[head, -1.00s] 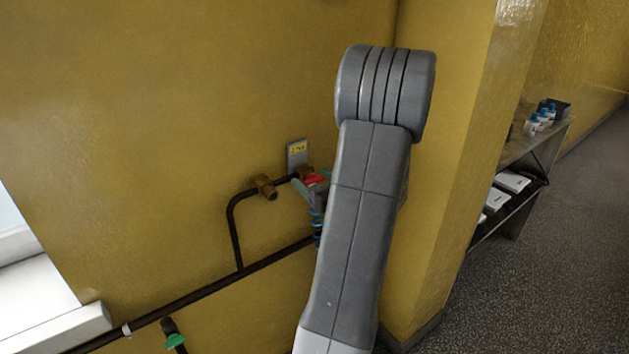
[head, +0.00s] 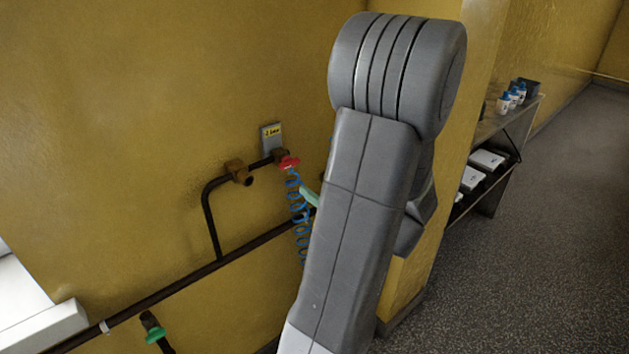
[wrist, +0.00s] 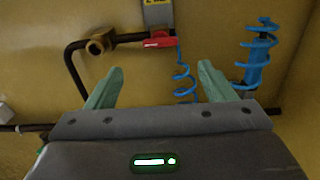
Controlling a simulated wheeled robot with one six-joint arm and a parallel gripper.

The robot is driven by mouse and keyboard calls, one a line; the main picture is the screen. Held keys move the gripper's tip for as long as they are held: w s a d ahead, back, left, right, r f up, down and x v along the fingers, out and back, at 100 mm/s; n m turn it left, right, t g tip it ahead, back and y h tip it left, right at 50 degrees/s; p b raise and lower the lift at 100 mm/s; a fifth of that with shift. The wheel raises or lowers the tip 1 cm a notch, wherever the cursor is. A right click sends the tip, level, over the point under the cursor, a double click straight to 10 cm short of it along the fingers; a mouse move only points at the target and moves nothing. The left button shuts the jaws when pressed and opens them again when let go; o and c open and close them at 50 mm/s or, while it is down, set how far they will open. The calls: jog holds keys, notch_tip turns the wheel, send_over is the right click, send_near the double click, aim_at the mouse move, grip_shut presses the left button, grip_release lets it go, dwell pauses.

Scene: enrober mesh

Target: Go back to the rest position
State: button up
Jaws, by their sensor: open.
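My gripper (wrist: 158,85) is open and empty in the wrist view, its two green fingers spread wide. Beyond the fingers is the wall with a red valve handle (wrist: 160,42) on a dark pipe, apart from the fingers. In the head view my grey arm stands in the middle and hides most of the gripper; one green finger shows at its left edge, right of and below the red valve handle (head: 289,163). A blue coiled hose (head: 299,210) hangs below the handle, and it also shows in the wrist view (wrist: 184,80).
A brass fitting (head: 237,171) sits on the dark pipe (head: 185,279) along the yellow wall. A green valve handle (head: 152,327) is lower left. A metal shelf (head: 508,128) with bottles and white boxes stands right, behind the wall corner. The floor (head: 540,240) at right is clear.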

aim_at(292, 164)
jog(key=shift+s+d, duration=0.15)
jog(key=shift+s, duration=0.05)
dwell(0.3)
jog(key=p+x, duration=0.2)
jog(key=x, duration=1.2)
